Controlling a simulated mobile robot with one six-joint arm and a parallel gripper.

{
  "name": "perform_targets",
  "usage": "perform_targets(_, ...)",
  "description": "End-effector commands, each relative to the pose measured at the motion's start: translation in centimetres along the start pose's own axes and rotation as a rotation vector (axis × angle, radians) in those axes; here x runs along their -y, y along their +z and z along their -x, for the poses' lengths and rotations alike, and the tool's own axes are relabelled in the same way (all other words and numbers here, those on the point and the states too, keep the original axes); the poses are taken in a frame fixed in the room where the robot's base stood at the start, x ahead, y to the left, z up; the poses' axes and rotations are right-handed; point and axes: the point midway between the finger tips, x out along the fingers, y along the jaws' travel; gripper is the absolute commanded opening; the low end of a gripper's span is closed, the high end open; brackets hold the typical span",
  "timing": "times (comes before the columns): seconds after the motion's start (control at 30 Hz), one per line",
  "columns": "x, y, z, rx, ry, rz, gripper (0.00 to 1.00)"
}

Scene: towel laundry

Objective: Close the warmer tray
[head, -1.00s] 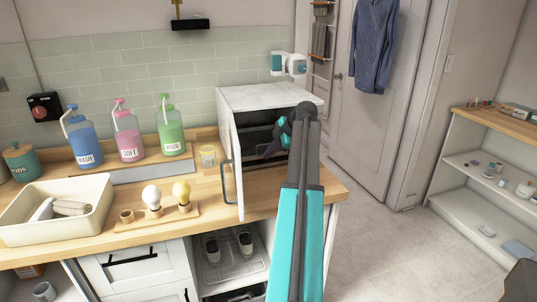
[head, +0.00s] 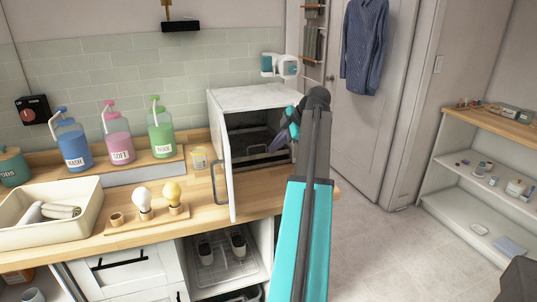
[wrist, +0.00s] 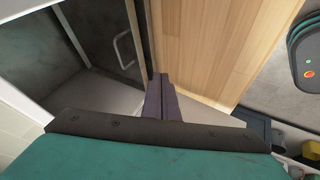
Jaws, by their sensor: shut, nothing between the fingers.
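The warmer is a white box (head: 262,97) on the counter, its door (head: 231,178) swung open to the left. The dark warmer tray (head: 258,158) shows low in the opening, with a bar handle along its front. I cannot tell exactly how far it is slid in. In the wrist view a pale bar handle (wrist: 118,52) stands on a dark panel left of my fingers. My gripper (wrist: 160,82) is shut and empty, beside that panel and above the wooden counter. In the head view my wrist hides the right side of the opening, and the fingertips are hard to make out.
An open shelf (head: 240,258) holds shoes below the counter. The floor (head: 375,240) to the right is clear.

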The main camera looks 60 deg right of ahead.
Motion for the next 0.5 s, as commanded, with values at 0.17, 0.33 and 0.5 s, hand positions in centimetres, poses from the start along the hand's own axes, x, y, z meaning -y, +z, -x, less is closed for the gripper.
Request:
perform_targets(0.17,0.0,-0.1,1.5,-0.001,0.001,0.001,0.0)
perform_targets(0.33,0.0,-0.1,1.9,-0.001,-0.001,0.001,0.0)
perform_targets(0.5,0.0,-0.1,1.9,-0.001,-0.001,0.001,0.0)
